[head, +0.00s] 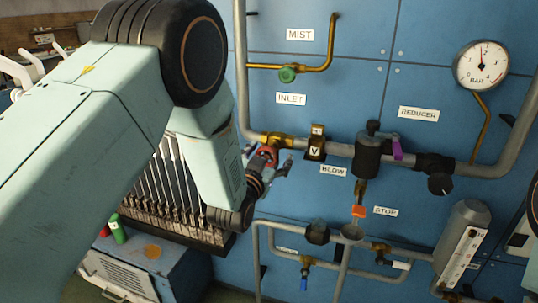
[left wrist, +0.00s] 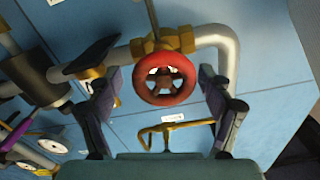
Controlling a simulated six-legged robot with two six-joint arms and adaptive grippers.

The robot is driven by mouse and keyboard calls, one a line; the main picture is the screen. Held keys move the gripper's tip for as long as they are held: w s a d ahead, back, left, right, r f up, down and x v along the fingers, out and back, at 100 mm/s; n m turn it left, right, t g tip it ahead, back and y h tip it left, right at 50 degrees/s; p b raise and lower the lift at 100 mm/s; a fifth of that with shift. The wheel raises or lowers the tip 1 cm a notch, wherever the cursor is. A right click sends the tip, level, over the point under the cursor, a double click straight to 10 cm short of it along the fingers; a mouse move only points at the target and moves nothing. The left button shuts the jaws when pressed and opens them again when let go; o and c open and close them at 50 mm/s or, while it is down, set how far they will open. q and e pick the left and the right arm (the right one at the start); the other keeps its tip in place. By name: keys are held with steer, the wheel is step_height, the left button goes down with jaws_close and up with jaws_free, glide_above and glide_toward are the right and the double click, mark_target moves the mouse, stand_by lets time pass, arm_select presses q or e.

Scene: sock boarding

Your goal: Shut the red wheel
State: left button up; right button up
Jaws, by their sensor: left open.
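The red wheel (left wrist: 165,78) is a round spoked handwheel on a brass valve (left wrist: 162,44) in the grey pipe. In the left wrist view it sits between the two fingers of my left gripper (left wrist: 160,92), which is open with a finger on each side and a gap to the wheel. In the head view the red wheel (head: 268,153) is partly covered by my left gripper (head: 275,170), which is at the INLET valve. My right gripper is not in view.
A blue panel carries grey pipes (head: 242,60), a green knob (head: 288,74), a purple lever (head: 397,148), an orange handle (head: 358,211) and a pressure gauge (head: 481,65). A rack of thin tools (head: 175,205) stands left of my gripper, above a grey-blue box (head: 125,275).

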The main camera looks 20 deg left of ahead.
arm_select(q)
steer(key=shift+a, duration=0.3)
steer(key=shift+c, duration=0.5)
steer(key=shift+d, duration=0.2)
steer(key=c, duration=0.5)
steer(key=shift+a, duration=0.15)
steer(key=c, duration=0.4)
steer(key=shift+c, duration=1)
